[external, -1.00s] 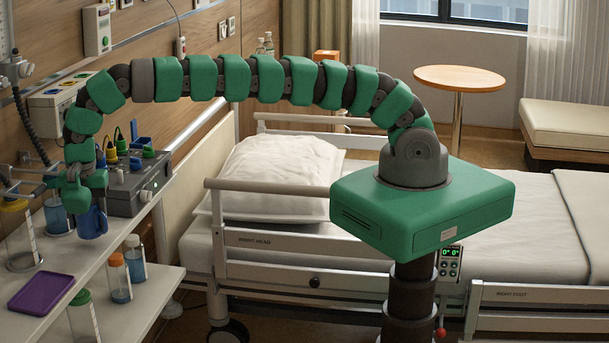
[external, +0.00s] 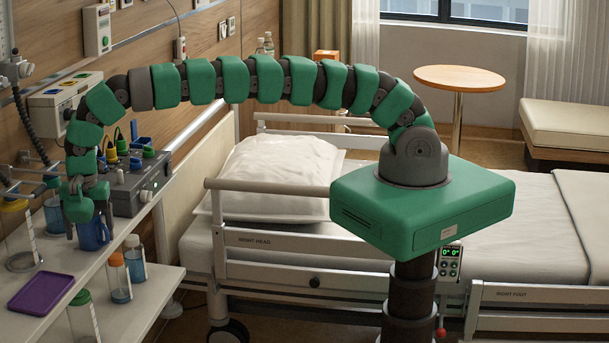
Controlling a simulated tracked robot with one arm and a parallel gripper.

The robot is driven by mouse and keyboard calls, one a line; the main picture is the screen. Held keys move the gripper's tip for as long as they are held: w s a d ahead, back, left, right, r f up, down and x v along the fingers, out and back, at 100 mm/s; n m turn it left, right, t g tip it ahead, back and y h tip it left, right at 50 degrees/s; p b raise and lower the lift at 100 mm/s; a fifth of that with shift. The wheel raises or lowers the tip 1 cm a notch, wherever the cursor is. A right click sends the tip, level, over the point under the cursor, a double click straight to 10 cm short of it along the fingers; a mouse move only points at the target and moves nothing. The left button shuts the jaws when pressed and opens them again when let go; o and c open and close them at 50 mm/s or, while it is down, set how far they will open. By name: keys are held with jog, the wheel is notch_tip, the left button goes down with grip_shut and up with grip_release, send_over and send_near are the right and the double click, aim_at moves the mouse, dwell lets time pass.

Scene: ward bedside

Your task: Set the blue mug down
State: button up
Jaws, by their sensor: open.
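The blue mug (external: 92,237) is upright on the upper white shelf (external: 92,268) at the left, close to the shelf's edge on the bed side. My gripper (external: 88,228) is over the mug with its fingers apart, one on each side of it. The gripper hides the upper part of the mug. Whether a finger still touches the mug cannot be told.
A purple tray (external: 41,291) lies in front of the mug. A grey device box (external: 138,188) stands behind it. Several containers with blue liquid stand nearby, including an orange-capped bottle (external: 119,279) on the lower shelf. The bed rail (external: 285,198) runs to the right.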

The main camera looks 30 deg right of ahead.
notch_tip(320, 180, up, 10)
jog(key=shift+o, duration=0.4)
jog(key=shift+d+r, duration=0.1)
jog(key=shift+r, duration=0.95)
